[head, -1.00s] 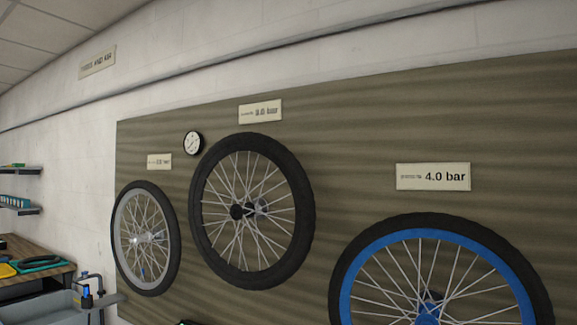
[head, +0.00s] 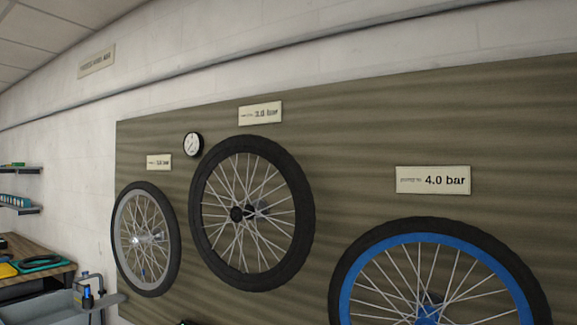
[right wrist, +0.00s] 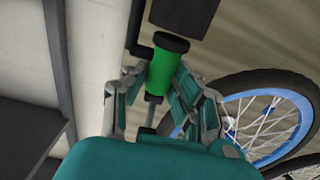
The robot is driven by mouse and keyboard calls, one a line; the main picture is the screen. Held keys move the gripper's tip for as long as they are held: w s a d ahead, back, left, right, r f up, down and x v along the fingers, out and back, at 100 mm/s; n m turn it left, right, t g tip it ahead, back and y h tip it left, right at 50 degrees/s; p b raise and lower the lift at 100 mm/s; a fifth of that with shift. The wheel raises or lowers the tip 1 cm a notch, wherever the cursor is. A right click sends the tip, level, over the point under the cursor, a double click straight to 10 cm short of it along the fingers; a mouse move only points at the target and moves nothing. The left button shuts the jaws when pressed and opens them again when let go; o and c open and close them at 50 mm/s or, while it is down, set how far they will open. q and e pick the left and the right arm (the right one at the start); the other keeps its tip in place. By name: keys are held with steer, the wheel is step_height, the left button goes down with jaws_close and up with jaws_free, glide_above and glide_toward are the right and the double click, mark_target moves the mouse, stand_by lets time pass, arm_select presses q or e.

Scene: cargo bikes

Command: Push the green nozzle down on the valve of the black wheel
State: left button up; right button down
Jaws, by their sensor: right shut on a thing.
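The black wheel (head: 238,213) hangs on the brown wall board in the middle of the head view, with a black rim, tyre and hub. Its valve is too small to make out. The green nozzle (right wrist: 160,74) shows in the right wrist view, with a black collar at its upper end and a thin grey stem below. My right gripper (right wrist: 165,92), teal with grey-edged fingers, is shut on the nozzle. A dark block and a black bar lie just beyond the collar; I cannot tell whether they touch it. Neither gripper shows in the head view.
A blue-rimmed wheel (head: 430,238) hangs at right under a 4.0 bar sign (head: 433,180); it also shows in the right wrist view (right wrist: 232,108). A grey-rimmed wheel (head: 120,238) hangs at left. A round gauge (head: 193,144) is on the board. A workbench (head: 40,278) stands at lower left.

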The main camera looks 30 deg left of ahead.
steer(key=shift+r, duration=0.2)
steer(key=shift+s+p, duration=0.35)
steer(key=s+p, duration=0.4)
steer(key=s, duration=0.7)
steer(key=shift+s+d+p, duration=0.15)
steer(key=shift+d+p, duration=0.05)
steer(key=shift+p, duration=0.2)
